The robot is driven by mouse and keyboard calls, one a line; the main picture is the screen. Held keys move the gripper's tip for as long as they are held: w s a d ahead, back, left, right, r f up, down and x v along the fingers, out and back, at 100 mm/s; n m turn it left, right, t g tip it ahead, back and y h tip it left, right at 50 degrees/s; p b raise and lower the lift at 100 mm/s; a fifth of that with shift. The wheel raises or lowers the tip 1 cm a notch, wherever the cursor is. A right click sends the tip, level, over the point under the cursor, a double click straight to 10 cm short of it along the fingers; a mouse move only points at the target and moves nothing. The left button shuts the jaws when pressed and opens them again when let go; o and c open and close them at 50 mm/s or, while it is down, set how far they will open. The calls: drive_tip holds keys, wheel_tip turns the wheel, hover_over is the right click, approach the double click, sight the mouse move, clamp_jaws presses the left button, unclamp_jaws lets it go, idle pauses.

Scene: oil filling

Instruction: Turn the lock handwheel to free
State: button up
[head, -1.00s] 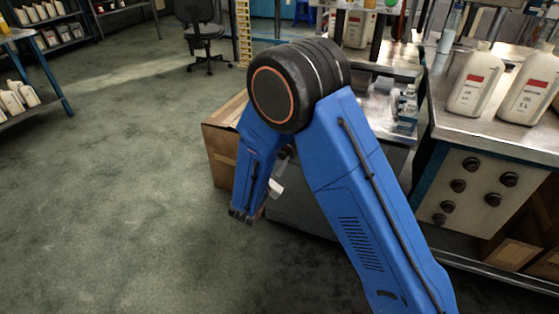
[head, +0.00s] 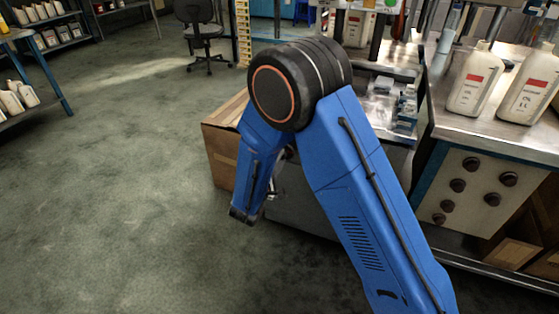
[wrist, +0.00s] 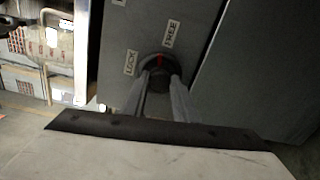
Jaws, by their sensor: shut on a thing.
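The lock handwheel (wrist: 159,74) is a small dark knob with a red mark, on a grey panel in the wrist view. A LOCK label (wrist: 131,62) is to its left and a FREE label (wrist: 171,33) above it, slightly right. The red mark points up in the picture, between the labels and nearer FREE. My gripper (wrist: 161,84) is shut on the handwheel, with one finger on either side of it. The fingers hide part of the knob's lower side. In the head view my own blue arm hides the handwheel.
A cardboard box (head: 222,160) stands on the floor beside my arm. A metal bench (head: 490,125) with white bottles (head: 470,80) and a panel of dark knobs (head: 475,190) is on the right. The floor to the left is open.

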drive_tip(key=shift+f+m, duration=0.15)
drive_tip(key=shift+m, duration=1.45)
drive_tip(key=o, duration=1.1)
drive_tip(key=shift+c, duration=0.2)
drive_tip(key=shift+s, duration=0.1)
drive_tip(key=v, duration=1.7)
drive_tip(key=shift+s+a, duration=0.1)
drive_tip(key=shift+s, duration=0.05)
